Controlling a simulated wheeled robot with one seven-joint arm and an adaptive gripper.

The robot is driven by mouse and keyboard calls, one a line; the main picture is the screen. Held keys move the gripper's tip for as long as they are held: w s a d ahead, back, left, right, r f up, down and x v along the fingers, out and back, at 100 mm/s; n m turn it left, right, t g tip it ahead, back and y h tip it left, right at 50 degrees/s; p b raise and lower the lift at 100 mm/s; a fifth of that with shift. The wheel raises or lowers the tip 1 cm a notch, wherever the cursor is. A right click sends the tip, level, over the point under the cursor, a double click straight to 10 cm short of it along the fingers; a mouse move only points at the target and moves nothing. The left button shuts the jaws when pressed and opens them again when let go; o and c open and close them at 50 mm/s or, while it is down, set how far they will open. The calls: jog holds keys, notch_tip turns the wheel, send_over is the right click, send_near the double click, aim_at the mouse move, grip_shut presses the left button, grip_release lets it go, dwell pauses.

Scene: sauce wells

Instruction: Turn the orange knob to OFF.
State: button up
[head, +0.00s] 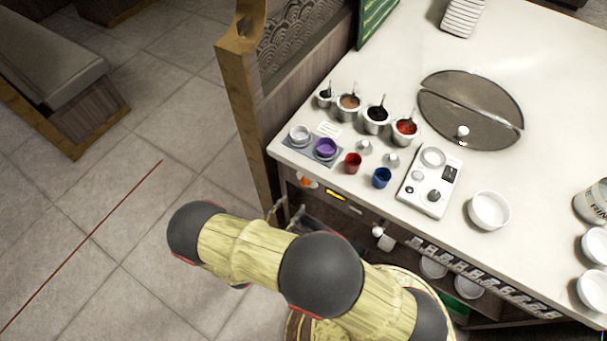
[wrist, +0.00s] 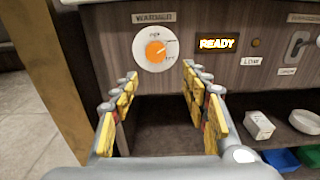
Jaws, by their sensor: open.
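The orange knob (wrist: 156,51) sits on a round white dial plate (wrist: 141,60) on the front of the wood-grain counter, under a label reading WARMER (wrist: 153,18). The pointer seems to aim to the upper right; the small dial markings are too blurred to read. In the head view the knob (head: 306,182) shows small, just below the counter edge. My gripper (wrist: 160,76) is open and empty, with one yellow finger on each side. The knob appears beyond and slightly above the gap between the fingertips, with no contact visible.
A lit READY sign (wrist: 217,44) and an amber light (wrist: 256,43) are right of the knob. Further right is a switch (wrist: 297,45). An open shelf below holds a white container (wrist: 257,124) and a blue bin (wrist: 281,159). A wooden post (wrist: 50,70) stands at left.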

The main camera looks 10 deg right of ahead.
aim_at(303, 185)
jog(key=shift+t, duration=0.3)
jog(key=x, duration=0.2)
jog(key=b+x, duration=0.1)
jog(key=x, duration=0.2)
jog(key=r+x, duration=0.1)
jog(key=x, duration=0.1)
jog(key=shift+w+b, duration=0.4)
jog(key=shift+w, duration=0.05)
jog(key=shift+c, duration=0.6)
jog(key=c, duration=1)
